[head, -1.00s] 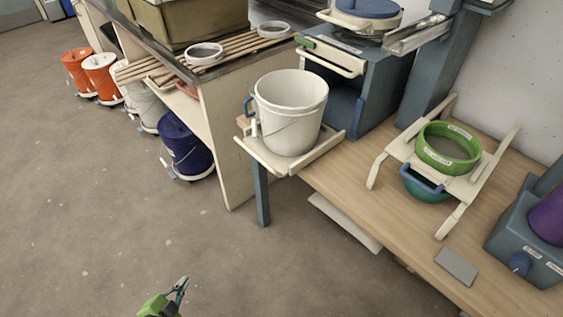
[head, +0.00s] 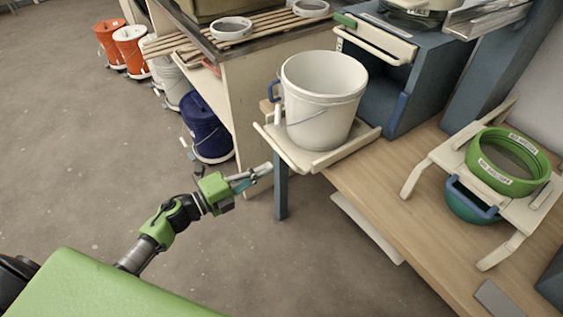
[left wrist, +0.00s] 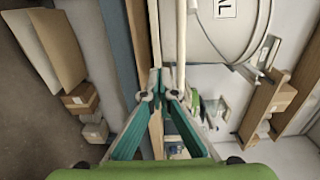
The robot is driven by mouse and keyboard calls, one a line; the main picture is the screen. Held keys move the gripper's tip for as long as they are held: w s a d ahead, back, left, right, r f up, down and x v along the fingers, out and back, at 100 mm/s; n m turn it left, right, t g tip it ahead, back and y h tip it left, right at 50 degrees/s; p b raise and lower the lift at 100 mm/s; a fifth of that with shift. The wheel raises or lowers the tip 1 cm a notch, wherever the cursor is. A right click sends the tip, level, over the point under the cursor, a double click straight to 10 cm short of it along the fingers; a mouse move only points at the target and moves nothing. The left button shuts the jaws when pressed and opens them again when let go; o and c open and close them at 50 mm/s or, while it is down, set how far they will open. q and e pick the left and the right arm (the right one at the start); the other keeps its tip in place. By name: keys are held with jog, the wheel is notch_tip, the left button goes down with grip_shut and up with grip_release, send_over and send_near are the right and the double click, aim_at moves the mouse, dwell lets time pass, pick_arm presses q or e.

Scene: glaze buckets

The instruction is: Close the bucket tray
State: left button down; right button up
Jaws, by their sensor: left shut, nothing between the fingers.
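The cream bucket tray (head: 300,157) juts out from the front of the blue machine (head: 390,82) at the table's left end. A white bucket (head: 322,105) stands upright on it, with a wire handle and a blue grip at its side. My left gripper (head: 264,170) is shut and empty, its fingertips just left of and close to the tray's outer edge; I cannot tell whether they touch. In the left wrist view the fingertips (left wrist: 162,95) point at pale strips, with a white rounded surface beside them. My right gripper is out of view.
A green-ringed sieve (head: 508,160) rests on a cream stand (head: 420,178) on the wooden table (head: 385,195). Orange, white and dark blue buckets (head: 207,127) line the floor by the shelf unit at the left. The floor in front is clear.

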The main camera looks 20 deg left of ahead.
aim_at(306, 148)
pick_arm(q)
jog(key=shift+x, duration=2.7)
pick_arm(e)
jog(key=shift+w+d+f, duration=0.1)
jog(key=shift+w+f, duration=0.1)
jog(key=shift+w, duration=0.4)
pick_arm(q)
jog(key=b+x, duration=0.2)
jog(key=x, duration=0.6)
jog(key=shift+w+d, duration=0.2)
jog(key=shift+w, duration=0.1)
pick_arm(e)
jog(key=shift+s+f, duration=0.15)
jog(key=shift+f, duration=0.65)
